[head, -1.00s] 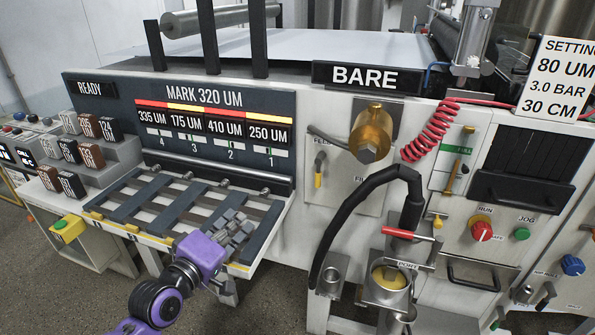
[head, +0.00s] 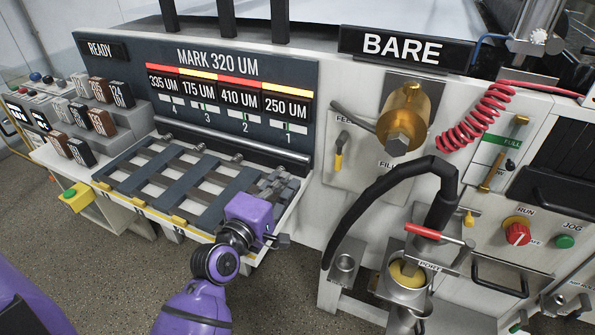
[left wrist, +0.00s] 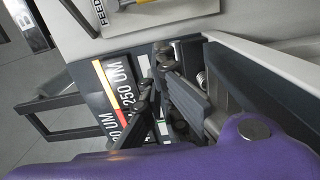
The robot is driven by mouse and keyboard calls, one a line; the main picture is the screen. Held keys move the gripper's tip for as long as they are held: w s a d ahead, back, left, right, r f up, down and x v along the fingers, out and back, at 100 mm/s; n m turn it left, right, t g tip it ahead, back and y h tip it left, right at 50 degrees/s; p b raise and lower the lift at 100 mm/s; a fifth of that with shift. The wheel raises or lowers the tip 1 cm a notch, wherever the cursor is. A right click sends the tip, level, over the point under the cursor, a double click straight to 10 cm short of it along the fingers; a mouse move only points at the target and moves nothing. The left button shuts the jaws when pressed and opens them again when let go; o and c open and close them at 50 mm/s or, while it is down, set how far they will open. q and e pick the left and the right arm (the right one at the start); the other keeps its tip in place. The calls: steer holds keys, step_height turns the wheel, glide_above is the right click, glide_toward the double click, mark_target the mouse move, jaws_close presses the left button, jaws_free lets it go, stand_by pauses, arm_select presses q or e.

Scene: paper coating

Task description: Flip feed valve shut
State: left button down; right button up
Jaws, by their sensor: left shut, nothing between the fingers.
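The feed valve is a small lever with a yellow grip (head: 339,159), hanging down under a partly covered "FEED" label on a pale panel. Part of the "FEED" label (left wrist: 99,12) shows at the top of the left wrist view, with a bit of yellow beside it. My left gripper (head: 280,184) is left of and below the valve, above the right end of the slatted rack, apart from the valve. Its fingers (left wrist: 165,92) are shut with nothing between them. My right gripper is not in view.
A black hose (head: 385,187) arches right of the valve. A brass cylinder (head: 404,118) juts out above and right of it. The slatted rack (head: 185,185) lies below the "MARK 320 UM" board (head: 222,60). A red-handled clamp (head: 425,232) stands over a cup at lower right.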

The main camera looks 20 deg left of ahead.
arm_select(q)
steer(key=w, duration=0.9)
steer(key=shift+d+r+p, duration=0.15)
steer(key=shift+d+p, duration=0.15)
steer(key=shift+d, duration=0.05)
steer(key=d, duration=0.4)
steer(key=shift+w+p, duration=0.35)
steer(key=shift+p, duration=0.05)
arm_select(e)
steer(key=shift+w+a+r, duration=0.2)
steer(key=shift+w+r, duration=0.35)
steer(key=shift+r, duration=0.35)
arm_select(q)
steer(key=shift+w+f, duration=0.15)
steer(key=shift+f, duration=0.05)
